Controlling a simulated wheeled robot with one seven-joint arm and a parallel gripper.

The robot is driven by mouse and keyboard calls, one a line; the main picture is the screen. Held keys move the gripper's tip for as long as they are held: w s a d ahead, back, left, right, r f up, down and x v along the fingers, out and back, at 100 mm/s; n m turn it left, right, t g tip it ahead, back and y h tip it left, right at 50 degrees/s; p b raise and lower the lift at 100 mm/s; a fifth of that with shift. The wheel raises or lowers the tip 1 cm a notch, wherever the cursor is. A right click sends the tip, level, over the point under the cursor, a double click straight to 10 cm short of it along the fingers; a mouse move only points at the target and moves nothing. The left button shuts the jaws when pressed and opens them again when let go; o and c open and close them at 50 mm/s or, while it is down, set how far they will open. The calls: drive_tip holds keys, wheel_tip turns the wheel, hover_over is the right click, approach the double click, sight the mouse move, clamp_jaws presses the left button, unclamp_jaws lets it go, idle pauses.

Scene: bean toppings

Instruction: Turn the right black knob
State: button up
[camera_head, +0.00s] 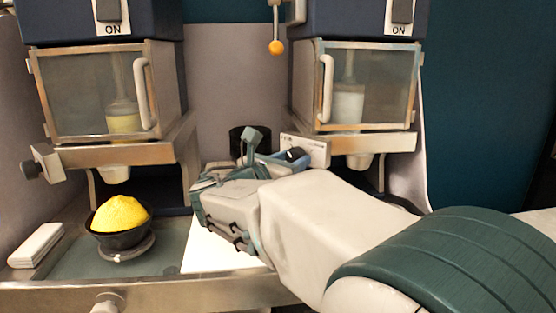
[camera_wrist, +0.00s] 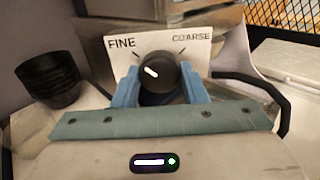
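The right black knob (camera_wrist: 157,72) sits on a white plate marked FINE and COARSE (camera_wrist: 196,48), and its white mark points to the upper left, toward FINE. In the head view the knob (camera_head: 294,154) is on the front of the right machine, below its clear bin. My gripper (camera_wrist: 160,88) has its two blue fingers on either side of the knob. The fingers look closed against its sides, with no clear gap. In the head view my gripper (camera_head: 278,160) is partly hidden by its own body. The lower part of the knob is hidden between the fingers.
A stack of black bowls (camera_wrist: 50,80) stands left of my gripper. A black bowl of yellow topping (camera_head: 120,220) sits under the left machine, whose own black knob (camera_head: 30,170) is at far left. A white box (camera_head: 36,245) lies beside the bowl.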

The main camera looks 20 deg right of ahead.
drive_tip(key=shift+s+d, duration=0.15)
drive_tip(key=shift+d, duration=0.3)
drive_tip(key=shift+w+a+f, duration=0.15)
drive_tip(key=shift+w+a, duration=0.05)
drive_tip(key=shift+a, duration=0.05)
drive_tip(key=m+b, duration=0.9)
drive_tip(key=b, duration=0.1)
drive_tip(key=m+b, duration=0.8)
drive_tip(key=b, duration=0.1)
drive_tip(key=shift+a+m+b, duration=0.2)
drive_tip(key=shift+m+b, duration=0.15)
drive_tip(key=shift+m, duration=0.05)
drive_tip(key=o, duration=0.9)
drive_tip(key=shift+o, duration=0.2)
drive_tip(key=shift+s, duration=0.1)
